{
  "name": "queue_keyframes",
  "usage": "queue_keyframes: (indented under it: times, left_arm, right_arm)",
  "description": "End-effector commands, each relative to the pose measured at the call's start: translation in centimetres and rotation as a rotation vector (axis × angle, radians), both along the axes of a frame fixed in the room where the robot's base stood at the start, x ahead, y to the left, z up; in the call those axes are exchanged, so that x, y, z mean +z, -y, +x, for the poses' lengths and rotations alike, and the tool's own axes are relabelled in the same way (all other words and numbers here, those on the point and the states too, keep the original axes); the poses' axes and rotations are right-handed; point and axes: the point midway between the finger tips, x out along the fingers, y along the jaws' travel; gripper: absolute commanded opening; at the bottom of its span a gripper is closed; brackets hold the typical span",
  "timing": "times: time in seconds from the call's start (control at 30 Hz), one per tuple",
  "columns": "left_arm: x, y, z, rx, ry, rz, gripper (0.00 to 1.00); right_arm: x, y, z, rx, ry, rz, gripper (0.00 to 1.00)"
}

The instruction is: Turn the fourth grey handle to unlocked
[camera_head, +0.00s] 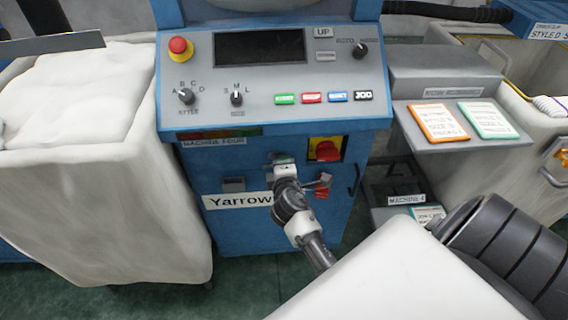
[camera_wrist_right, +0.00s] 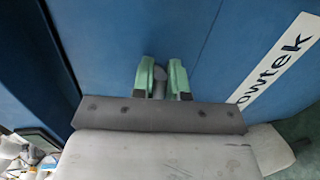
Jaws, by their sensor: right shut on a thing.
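The machine marked Machine Four (camera_head: 213,142) is a blue cabinet with a sloped grey panel. My right gripper (camera_head: 281,160) is at its front, below the panel and left of a red rotary switch (camera_head: 327,151) on a yellow plate. In the wrist view its green fingers (camera_wrist_right: 161,80) are shut on a short grey handle (camera_wrist_right: 159,88) against the blue front. Most of the handle is hidden, and I cannot tell whether it is locked or unlocked. My left gripper is not in view.
A white fabric bin (camera_head: 90,215) stands close on the left. A grey shelf (camera_head: 455,141) with orange and green cards is on the right. A red item (camera_head: 321,192) hangs right of my gripper. A Yarrowtek label (camera_head: 235,200) is lower on the front.

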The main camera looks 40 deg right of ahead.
Motion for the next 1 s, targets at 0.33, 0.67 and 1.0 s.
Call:
queue_keyframes:
  times: [0.33, 0.67, 1.0]
  left_arm:
    - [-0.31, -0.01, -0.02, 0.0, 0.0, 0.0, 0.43]
    - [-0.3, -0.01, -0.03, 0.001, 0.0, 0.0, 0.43]
    - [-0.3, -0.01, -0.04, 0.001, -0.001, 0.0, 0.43]
  right_arm:
    - [-0.41, -0.27, 0.01, 0.006, 0.037, 0.069, 0.0]
    - [-0.36, -0.3, 0.04, 0.006, 0.042, 0.074, 0.0]
    - [-0.24, -0.19, 0.06, 0.004, 0.042, 0.071, 0.38]
